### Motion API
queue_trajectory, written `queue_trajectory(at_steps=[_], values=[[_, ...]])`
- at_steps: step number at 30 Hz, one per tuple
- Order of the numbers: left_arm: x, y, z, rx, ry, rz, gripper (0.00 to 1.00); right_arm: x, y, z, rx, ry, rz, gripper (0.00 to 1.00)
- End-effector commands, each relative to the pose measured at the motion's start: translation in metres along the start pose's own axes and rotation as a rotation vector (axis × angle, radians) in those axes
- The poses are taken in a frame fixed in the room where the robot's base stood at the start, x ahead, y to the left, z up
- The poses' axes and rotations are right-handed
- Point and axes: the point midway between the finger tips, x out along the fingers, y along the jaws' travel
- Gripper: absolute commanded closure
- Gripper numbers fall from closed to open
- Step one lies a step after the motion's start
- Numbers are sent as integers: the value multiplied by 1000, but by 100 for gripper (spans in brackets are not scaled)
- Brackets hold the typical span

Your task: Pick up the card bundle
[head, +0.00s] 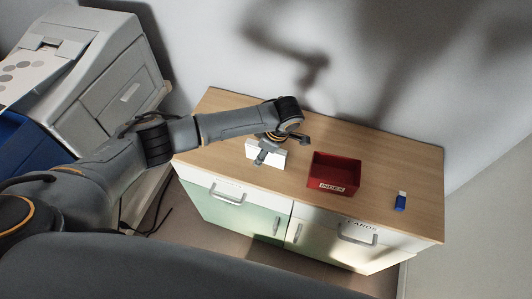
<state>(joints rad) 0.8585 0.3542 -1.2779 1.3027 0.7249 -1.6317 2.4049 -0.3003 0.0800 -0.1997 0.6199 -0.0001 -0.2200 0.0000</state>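The card bundle (278,159) is a white block on the wooden cabinet top, left of the red box. My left gripper (282,149) is over it, at the end of the arm from the left. One finger shows in front of the bundle's white face and the other stands apart at its upper right, so the gripper looks open around or just above the bundle. Whether either finger touches it I cannot tell. The gripper hides part of the bundle. My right gripper is not in view.
An open red box (334,187) labelled INDEX stands right of the bundle. A small blue and white object (400,202) lies near the right end of the cabinet top (420,170). A grey printer (110,90) stands at left. A wall runs behind the cabinet.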

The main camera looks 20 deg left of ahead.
Motion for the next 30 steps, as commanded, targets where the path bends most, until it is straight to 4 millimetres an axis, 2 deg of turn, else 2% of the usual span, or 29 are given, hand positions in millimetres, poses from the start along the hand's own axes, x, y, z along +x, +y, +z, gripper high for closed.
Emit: queue_trajectory(at_steps=[23,30], values=[[5,0,2,1,0,0,53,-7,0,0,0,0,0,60],[5,0,2,0,0,0,100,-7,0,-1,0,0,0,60]])
